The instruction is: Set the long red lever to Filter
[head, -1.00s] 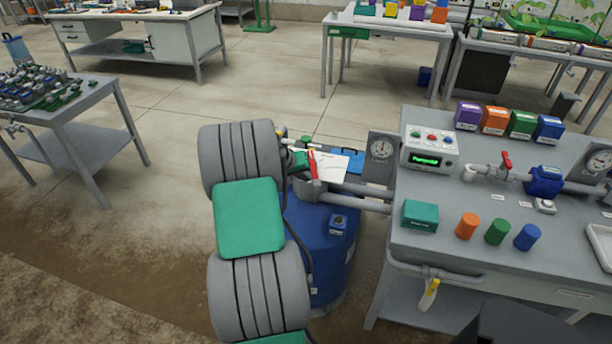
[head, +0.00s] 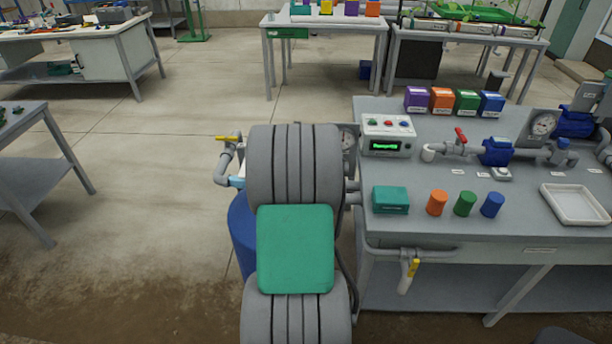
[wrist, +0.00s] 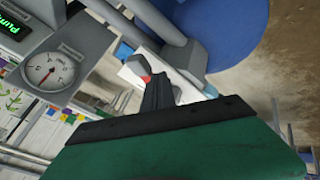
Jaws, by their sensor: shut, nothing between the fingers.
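The long red lever is hidden behind my arm in the head view. In the wrist view a small red patch (wrist: 146,78) shows just beyond my fingers, beside a grey fitting (wrist: 136,65). It may be part of the lever, but its setting cannot be read. My gripper (wrist: 156,92) is shut and empty, with its dark fingers close to the red patch; I cannot tell whether they touch. A white plate (wrist: 128,75) lies behind the fingers, its markings unreadable. My gripper is hidden in the head view.
The blue tank (head: 241,225) stands behind my arm, with a yellow-handled valve (head: 228,138) above it. The grey bench (head: 470,228) on the right carries a controller (head: 388,136), a short red handle (head: 461,136) and coloured boxes and cylinders. A round gauge (wrist: 48,70) is near my gripper.

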